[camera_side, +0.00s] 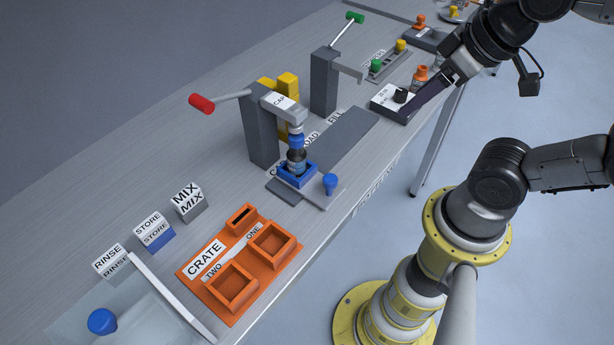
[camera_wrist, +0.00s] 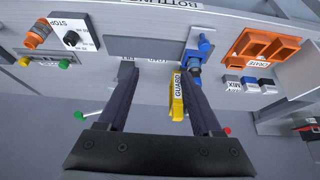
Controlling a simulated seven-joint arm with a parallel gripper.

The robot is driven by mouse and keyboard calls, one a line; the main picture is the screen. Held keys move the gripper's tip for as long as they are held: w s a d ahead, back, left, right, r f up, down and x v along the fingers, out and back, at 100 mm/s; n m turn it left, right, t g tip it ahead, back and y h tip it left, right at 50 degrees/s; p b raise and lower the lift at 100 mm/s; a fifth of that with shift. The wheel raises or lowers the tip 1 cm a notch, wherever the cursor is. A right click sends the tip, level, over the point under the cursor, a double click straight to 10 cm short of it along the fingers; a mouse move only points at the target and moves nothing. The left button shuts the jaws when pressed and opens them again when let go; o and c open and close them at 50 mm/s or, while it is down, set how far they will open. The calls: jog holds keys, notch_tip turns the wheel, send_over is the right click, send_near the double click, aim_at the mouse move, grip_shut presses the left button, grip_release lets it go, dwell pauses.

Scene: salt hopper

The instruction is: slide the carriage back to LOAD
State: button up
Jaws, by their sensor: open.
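The carriage (camera_side: 316,197) is a grey plate with a blue square holder (camera_side: 296,175) and an upright blue knob (camera_side: 330,183). It stands at the near end of the dark track (camera_side: 345,140), under the CAP press head (camera_side: 282,103). A dark bottle with a blue top sits in the holder below the press; the contact is unclear. The LOAD label (camera_side: 312,138) lies beside the track's middle, partly hidden. My gripper (camera_side: 412,115) is open and empty by the dial box, away from the carriage. In the wrist view the knob (camera_wrist: 205,46) shows beyond the right finger of my gripper (camera_wrist: 160,68).
The white dial box (camera_side: 388,107) stands close to my fingers. A red-handled press lever (camera_side: 203,103), green-handled lever (camera_side: 354,18) and yellow guard (camera_side: 289,88) rise behind the track. An orange crate (camera_side: 208,308) lies at the near end. The track's far part is bare.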

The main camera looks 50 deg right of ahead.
jog(key=n+g, duration=0.3)
jog(key=g, duration=0.3)
send_over(330, 178)
notch_tip(330, 178, down, 3)
notch_tip(330, 178, down, 13)
jog(key=shift+s+r, duration=0.1)
jog(key=shift+r, duration=0.1)
grip_shut()
dwell(1.3)
